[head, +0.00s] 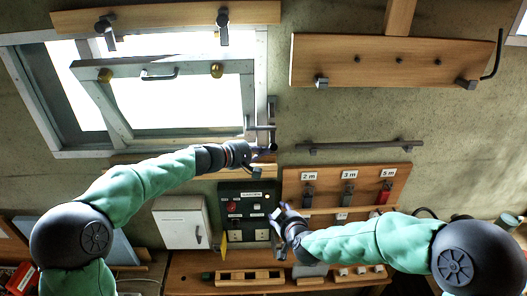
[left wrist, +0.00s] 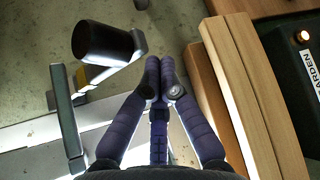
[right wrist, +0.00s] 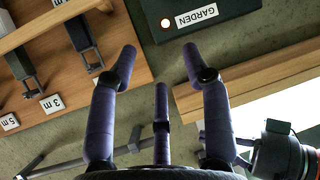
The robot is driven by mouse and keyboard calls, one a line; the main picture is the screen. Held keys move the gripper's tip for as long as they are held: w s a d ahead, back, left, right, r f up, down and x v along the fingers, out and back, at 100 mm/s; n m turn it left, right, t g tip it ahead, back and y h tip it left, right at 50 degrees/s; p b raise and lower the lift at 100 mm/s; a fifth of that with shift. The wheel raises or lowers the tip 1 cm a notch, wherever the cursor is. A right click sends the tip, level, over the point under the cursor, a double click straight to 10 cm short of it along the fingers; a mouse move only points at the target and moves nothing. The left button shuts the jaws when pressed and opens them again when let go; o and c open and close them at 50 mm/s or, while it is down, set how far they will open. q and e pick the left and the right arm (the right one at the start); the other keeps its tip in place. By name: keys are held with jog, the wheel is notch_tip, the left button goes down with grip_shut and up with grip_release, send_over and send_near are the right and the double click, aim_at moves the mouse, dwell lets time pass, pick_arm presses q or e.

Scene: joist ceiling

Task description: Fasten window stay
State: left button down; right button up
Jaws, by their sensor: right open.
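The window sash (head: 180,68) hangs tilted away from its white frame (head: 262,60). Grey metal stay parts (head: 262,128) show at the lower right corner of the window. In the left wrist view a grey bar (left wrist: 65,115) and a dark cylindrical knob (left wrist: 105,42) on a grey bracket lie left of the fingers. My left gripper (head: 258,156) is just below the stay parts; its fingertips (left wrist: 160,62) are together, with nothing visible between them, apart from the knob. My right gripper (head: 281,213) is open and empty in front of the dark GARDEN panel; its fingers (right wrist: 160,55) are spread.
A metal rail (head: 360,146) runs above that board. A white cabinet (head: 180,225) is at left, above a wooden shelf (head: 190,270).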

jog(key=s+d+f+m+g, duration=0.1)
jog(key=s+f+g, duration=0.1)
jog(key=s+f, duration=0.35)
jog(key=s+f+m+g, duration=0.1)
jog(key=s+f+g, duration=0.1)
jog(key=f, duration=0.7)
jog(key=s+d+f+m+g, duration=0.1)
jog(key=s+f+g, duration=0.1)
jog(key=s+f, duration=0.35)
pick_arm(q)
jog(key=shift+s, duration=0.1)
jog(key=shift+s+r+b, duration=0.25)
jog(key=shift+s+b, duration=0.05)
jog(key=shift+s, duration=0.1)
pick_arm(e)
jog(key=s+f+m+g+y, duration=0.1)
jog(key=s+f+m+g, duration=0.2)
jog(key=s+f, duration=1)
jog(key=shift+s+a+f+m+g+y, duration=0.2)
jog(key=shift+s+a+m+g+y, duration=0.15)
jog(key=shift+s+g, duration=1.05)
